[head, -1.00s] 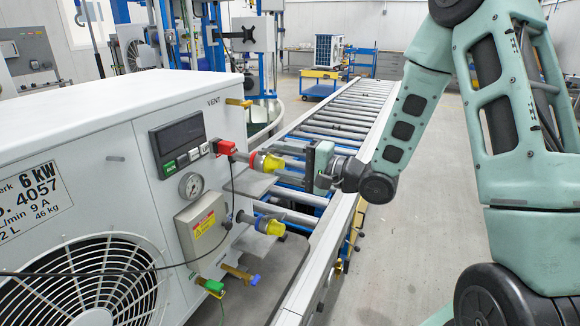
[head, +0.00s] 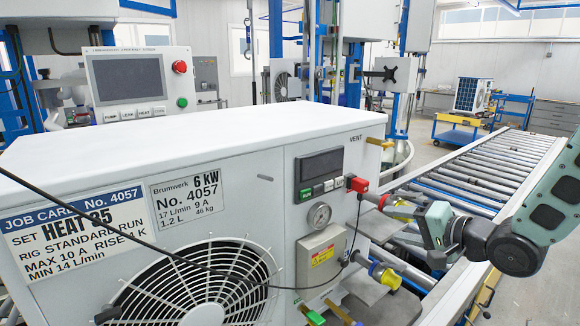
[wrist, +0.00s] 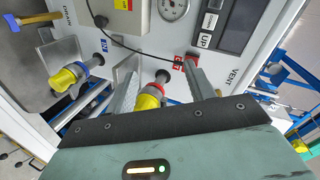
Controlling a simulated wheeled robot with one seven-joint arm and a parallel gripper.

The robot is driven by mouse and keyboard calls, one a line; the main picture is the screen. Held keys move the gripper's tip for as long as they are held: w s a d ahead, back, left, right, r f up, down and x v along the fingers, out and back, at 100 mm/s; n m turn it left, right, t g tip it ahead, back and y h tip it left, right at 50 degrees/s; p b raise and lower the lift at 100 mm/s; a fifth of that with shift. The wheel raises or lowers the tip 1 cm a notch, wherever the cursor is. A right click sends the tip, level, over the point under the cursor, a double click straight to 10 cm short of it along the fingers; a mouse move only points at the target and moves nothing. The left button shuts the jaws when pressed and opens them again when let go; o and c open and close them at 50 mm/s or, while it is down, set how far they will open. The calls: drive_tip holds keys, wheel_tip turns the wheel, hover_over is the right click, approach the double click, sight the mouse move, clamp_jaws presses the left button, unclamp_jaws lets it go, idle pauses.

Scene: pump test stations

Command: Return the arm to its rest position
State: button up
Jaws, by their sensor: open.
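My gripper (head: 405,212) is open in front of the right panel of the white heat pump unit (head: 250,130). In the wrist view my gripper's two fingers (wrist: 162,68) stand apart, with a yellow connector with a red ring (wrist: 150,97) between and below them in the picture. I cannot tell whether the fingers touch it. That connector also shows in the head view (head: 400,210), partly behind the fingers. A second yellow connector with a blue ring (head: 385,274) sits lower on the panel, clear of my gripper. My arm (head: 530,225) reaches in from the right.
A roller conveyor (head: 490,170) runs behind my gripper towards the back. A control panel (head: 130,85) stands behind the unit. Open floor shows at the right (head: 540,285).

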drive_tip(key=s+a+n+g+h, duration=0.2)
drive_tip(key=s+a+n+g, duration=0.1)
drive_tip(key=s, duration=0.7)
drive_tip(key=s+a+n+g+h, duration=0.3)
drive_tip(key=s+n, duration=0.4)
drive_tip(key=s, duration=0.3)
drive_tip(key=s+a+f+n+g+h, duration=0.1)
drive_tip(key=s+a+n+g, duration=0.4)
drive_tip(key=s, duration=0.5)
drive_tip(key=shift+g+h, duration=0.5)
drive_tip(key=shift+h, duration=0.2)
